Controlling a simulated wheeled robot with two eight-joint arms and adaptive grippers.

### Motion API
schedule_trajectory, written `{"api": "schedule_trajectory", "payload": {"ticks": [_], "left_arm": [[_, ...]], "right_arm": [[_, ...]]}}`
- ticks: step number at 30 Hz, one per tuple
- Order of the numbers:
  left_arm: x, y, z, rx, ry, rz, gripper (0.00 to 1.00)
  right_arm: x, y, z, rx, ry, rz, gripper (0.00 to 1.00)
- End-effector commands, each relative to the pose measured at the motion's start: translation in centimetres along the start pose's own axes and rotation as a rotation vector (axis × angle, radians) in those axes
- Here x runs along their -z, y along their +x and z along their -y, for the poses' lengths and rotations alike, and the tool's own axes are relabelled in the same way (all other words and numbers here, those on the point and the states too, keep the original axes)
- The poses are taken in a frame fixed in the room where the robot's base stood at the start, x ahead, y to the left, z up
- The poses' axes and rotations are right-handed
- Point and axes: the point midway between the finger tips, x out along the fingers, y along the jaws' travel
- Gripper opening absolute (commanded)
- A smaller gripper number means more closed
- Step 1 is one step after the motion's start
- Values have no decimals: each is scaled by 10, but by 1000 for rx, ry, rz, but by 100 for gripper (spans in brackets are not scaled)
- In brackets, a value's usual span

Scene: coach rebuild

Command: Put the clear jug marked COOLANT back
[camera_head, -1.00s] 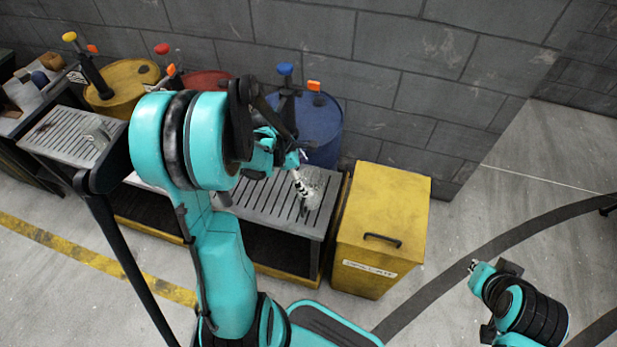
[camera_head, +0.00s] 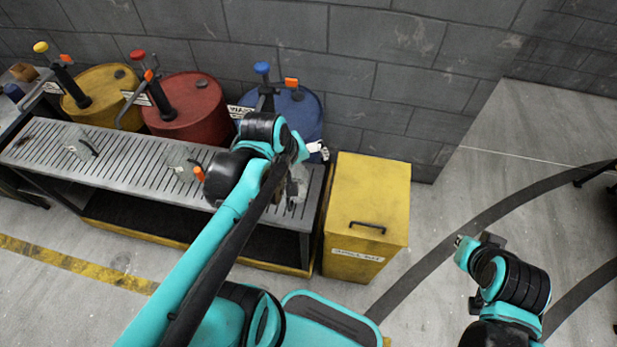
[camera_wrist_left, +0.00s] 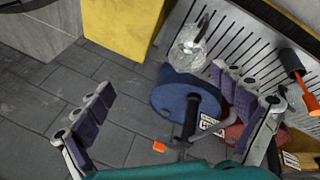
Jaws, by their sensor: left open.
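My left gripper (camera_head: 312,152) is open and empty above the right end of the slatted bench (camera_head: 130,160), by the blue drum (camera_head: 308,112). In the left wrist view its spread fingers (camera_wrist_left: 163,82) have nothing between them. A clear jug (camera_wrist_left: 188,50) stands on the bench there, apart from the fingers; in the head view the jug (camera_head: 296,190) is partly hidden by my arm. Two more clear jugs stand on the bench, one at the left (camera_head: 80,148) and one in the middle (camera_head: 180,163). No COOLANT marking is readable. My right gripper (camera_head: 461,242) is small, away over the floor.
A yellow drum (camera_head: 103,95) and a red drum (camera_head: 190,108) stand behind the bench, with pumps on top. A yellow lidded bin (camera_head: 372,195) stands close at the bench's right end. A block wall (camera_head: 400,50) is behind.

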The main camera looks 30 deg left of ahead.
Motion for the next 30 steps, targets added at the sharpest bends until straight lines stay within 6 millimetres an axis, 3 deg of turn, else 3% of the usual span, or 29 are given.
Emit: {"api": "schedule_trajectory", "payload": {"ticks": [1,3,9,14,30], "left_arm": [[-16,-7,-3,-15,176,-35,96],[-28,-15,-5,-28,399,-87,96],[-48,-26,-9,-41,792,-188,96],[-50,-28,-10,-40,867,-208,96],[-50,-27,-9,-39,860,-206,96]], "right_arm": [[0,0,0,0,0,0,0],[0,0,0,0,0,0,0],[0,0,0,0,0,0,0],[0,0,0,0,0,0,0],[0,0,0,0,0,0,0]]}}
